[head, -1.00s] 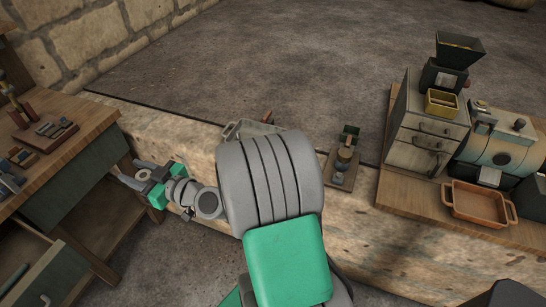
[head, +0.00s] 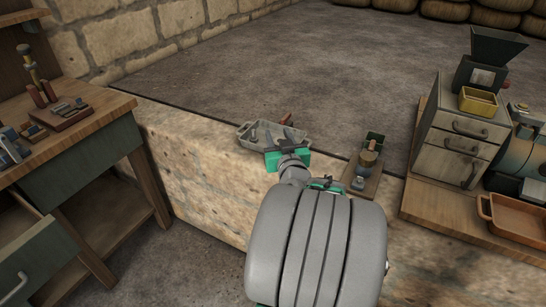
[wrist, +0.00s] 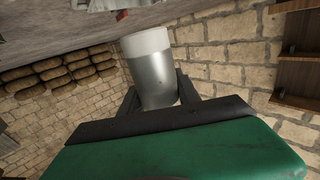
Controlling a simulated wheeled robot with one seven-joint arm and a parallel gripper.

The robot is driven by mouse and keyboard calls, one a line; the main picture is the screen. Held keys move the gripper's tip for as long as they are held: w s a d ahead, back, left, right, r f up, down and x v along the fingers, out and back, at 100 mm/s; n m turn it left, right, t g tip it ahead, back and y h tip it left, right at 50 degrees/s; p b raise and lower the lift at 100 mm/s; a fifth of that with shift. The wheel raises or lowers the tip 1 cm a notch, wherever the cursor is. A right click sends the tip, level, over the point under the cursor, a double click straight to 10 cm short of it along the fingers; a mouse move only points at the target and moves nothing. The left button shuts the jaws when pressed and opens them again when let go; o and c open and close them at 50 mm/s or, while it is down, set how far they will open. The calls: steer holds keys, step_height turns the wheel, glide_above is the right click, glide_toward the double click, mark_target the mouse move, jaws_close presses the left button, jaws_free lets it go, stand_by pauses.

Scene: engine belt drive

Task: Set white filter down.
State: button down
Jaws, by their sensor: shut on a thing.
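The white filter (wrist: 152,72) shows in the wrist view as a grey cylinder with a white end. My gripper (wrist: 156,85) is shut on it, with a dark finger on each side. In the head view my gripper (head: 281,140) is over or in front of a grey tray (head: 243,133) on the stone ledge. The filter cannot be made out clearly in the head view. I cannot tell whether it touches the tray or the ledge.
A small wooden stand with a brass part (head: 367,160) is right of the tray. Farther right are a drawer cabinet (head: 459,130), a yellow box (head: 478,101) and an orange tray (head: 515,219). A wooden workbench (head: 75,145) stands left. The ledge (head: 185,150) left of the tray is bare.

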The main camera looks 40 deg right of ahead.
steer(key=shift+m+g+h, duration=0.5)
steer(key=shift+h, duration=0.1)
steer(key=shift+w+d+f+b, duration=0.2)
steer(key=shift+d+f+b, duration=0.45)
steer(key=shift+d+f, duration=1.85)
steer(key=shift+w+d+f+b, duration=0.15)
steer(key=shift+d+f+b, duration=0.5)
steer(key=shift+d+f, duration=1.75)
steer(key=shift+w+d+f+b, duration=0.2)
steer(key=shift+d+f+b, duration=0.45)
steer(key=shift+d+f, duration=1.85)
steer(key=shift+d+r, duration=0.8)
steer(key=shift+r, duration=0.05)
steer(key=shift+f, duration=0.2)
steer(key=c, duration=0.9)
jaws_free()
